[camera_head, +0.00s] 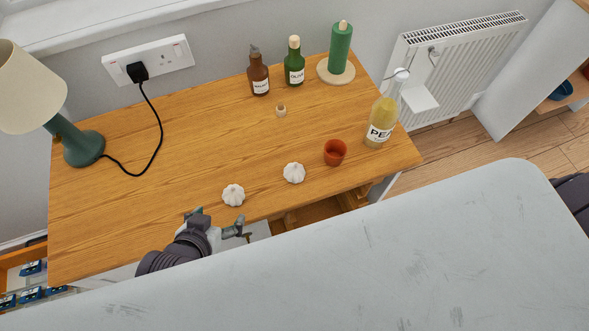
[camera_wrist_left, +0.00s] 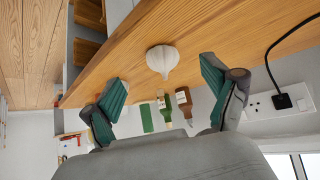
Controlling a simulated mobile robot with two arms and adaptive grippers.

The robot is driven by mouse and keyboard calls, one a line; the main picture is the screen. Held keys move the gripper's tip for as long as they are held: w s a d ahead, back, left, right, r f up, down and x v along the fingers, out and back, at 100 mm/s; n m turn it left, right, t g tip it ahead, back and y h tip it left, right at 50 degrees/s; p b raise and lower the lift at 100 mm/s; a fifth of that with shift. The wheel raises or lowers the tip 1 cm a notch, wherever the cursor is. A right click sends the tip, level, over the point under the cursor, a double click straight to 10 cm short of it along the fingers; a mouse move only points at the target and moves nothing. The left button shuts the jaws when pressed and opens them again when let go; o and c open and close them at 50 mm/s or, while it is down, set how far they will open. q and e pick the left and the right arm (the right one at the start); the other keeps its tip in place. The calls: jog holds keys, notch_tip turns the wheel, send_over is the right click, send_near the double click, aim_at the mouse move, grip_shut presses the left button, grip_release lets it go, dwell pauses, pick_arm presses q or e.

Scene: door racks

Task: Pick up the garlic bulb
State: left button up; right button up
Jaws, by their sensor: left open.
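Two white garlic bulbs are on the wooden table. One bulb (camera_head: 233,194) sits close to the table's front edge, and the other bulb (camera_head: 293,172) lies to its right and a little farther back. My left gripper (camera_head: 219,221) is open and empty at the front edge, just short of the nearer bulb. My right gripper is out of view.
A large pale grey surface (camera_head: 400,255) fills the foreground.

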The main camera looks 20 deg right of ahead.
aim_at(291, 177)
pick_arm(q)
jog(key=d+r+m+t+h, duration=0.1)
jog(key=d+m+h, duration=0.25)
jog(key=d, duration=0.75)
jog(key=shift+n+h, duration=0.25)
jog(key=shift+h, duration=0.2)
jog(key=x, duration=0.6)
jog(key=shift+w+d, duration=0.15)
jog(key=shift+d, duration=0.05)
jog(key=shift+x, duration=3)
jog(key=shift+s+f, duration=0.1)
jog(key=shift+s, duration=0.1)
jog(key=c, duration=1.2)
